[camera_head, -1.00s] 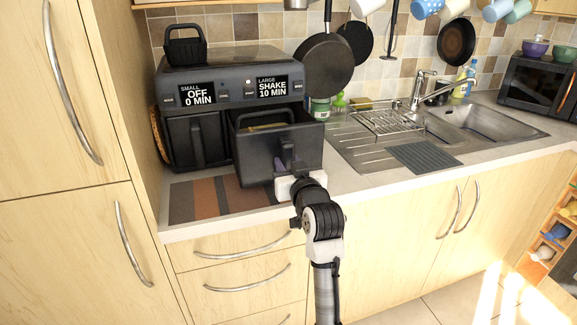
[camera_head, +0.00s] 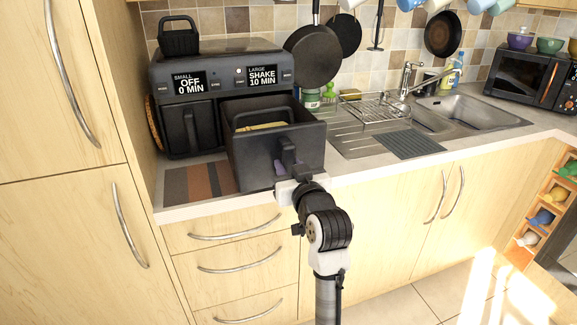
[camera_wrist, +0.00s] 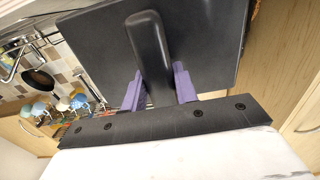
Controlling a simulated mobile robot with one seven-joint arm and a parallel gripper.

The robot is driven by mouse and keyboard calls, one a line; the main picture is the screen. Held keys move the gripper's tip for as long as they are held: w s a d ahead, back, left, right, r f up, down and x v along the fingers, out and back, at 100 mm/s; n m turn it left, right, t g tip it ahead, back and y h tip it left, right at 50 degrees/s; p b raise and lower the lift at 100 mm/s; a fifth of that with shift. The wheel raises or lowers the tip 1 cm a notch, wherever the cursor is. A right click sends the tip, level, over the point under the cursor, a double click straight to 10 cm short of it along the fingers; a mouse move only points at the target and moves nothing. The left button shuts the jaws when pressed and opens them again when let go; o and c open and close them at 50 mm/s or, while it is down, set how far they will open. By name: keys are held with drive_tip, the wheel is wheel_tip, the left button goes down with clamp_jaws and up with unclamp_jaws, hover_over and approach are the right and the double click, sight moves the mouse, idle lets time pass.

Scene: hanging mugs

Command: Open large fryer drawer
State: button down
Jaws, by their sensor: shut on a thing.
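The black air fryer (camera_head: 225,72) stands on the counter at the left, with "SMALL OFF 0 MIN" and "LARGE SHAKE 10 MIN" on its displays. Its large drawer (camera_head: 255,150) on the right is pulled far out, and something yellowish (camera_head: 262,127) shows inside. The small drawer (camera_head: 190,128) is closed. My gripper (camera_head: 283,171) is at the front of the large drawer, shut on its upright handle (camera_head: 288,152). In the wrist view the purple fingers (camera_wrist: 159,88) sit on either side of the handle (camera_wrist: 150,50).
A striped mat (camera_head: 200,181) lies in front of the fryer. A small black basket (camera_head: 178,36) sits on top of it. The sink (camera_head: 440,112) with a drying rack is to the right. Pans (camera_head: 313,55) hang on the wall behind. A tall cabinet (camera_head: 60,150) borders the left.

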drive_tip(key=c, duration=1.1)
unclamp_jaws()
drive_tip(key=p+v, duration=0.1)
drive_tip(key=v, duration=0.3)
drive_tip(key=p+v, duration=0.1)
drive_tip(key=v, duration=0.2)
drive_tip(key=p+v, duration=0.2)
drive_tip(key=v, duration=0.2)
drive_tip(key=shift+s+d+r, duration=0.2)
drive_tip(key=shift+s+r, duration=0.1)
drive_tip(key=shift+s+p, duration=0.1)
drive_tip(key=shift+p, duration=0.45)
